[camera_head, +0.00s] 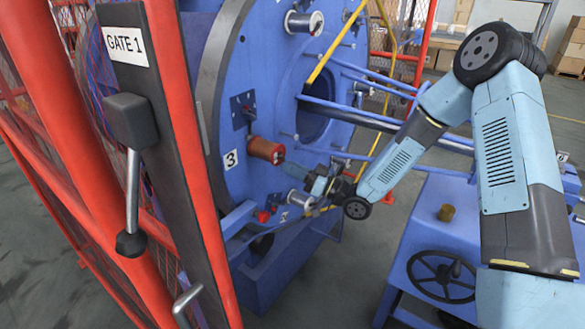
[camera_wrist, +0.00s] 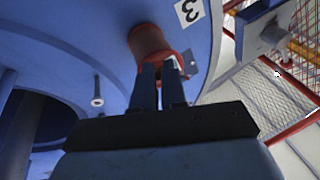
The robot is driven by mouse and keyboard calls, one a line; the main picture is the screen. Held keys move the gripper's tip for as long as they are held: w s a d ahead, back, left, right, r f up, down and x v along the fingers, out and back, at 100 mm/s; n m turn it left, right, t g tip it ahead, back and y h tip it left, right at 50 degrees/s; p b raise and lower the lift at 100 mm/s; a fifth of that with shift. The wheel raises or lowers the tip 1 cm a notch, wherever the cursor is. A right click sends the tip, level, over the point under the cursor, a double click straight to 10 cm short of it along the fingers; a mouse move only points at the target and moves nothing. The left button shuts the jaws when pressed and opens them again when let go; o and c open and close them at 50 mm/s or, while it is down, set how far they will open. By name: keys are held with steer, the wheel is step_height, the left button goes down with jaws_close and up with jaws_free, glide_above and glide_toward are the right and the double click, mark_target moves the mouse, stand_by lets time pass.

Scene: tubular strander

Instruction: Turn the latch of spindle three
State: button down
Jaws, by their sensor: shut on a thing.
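The copper-coloured spool (camera_head: 263,149) of spindle three sticks out of the blue disc beside the label 3 (camera_head: 230,159). In the wrist view the spool (camera_wrist: 150,41) and the label (camera_wrist: 188,11) show straight ahead of my fingers. My gripper (camera_head: 284,159) is at the outer end of the spool, its fingers (camera_wrist: 162,70) pointing at the disc. It is shut on the small latch at the spindle's end. The latch is mostly hidden by the fingers, so its angle cannot be told.
The blue disc (camera_head: 270,95) carries other spindles, including one (camera_head: 303,22) at the top and one (camera_head: 300,199) below. A red-framed gate (camera_head: 175,110) with a black handle stands close at left. A blue machine with a handwheel (camera_head: 442,276) stands at lower right.

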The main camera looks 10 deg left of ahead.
steer(key=shift+w+f+y, duration=0.25)
steer(key=shift+w+y, duration=0.05)
steer(key=shift+y, duration=0.3)
steer(key=shift+t, duration=0.3)
steer(key=c, duration=1.5)
jaws_free()
steer(key=o, duration=0.3)
steer(key=shift+s+a, duration=0.1)
steer(key=v, duration=1.3)
steer(key=shift+d+f, duration=0.2)
steer(key=shift+d, duration=0.2)
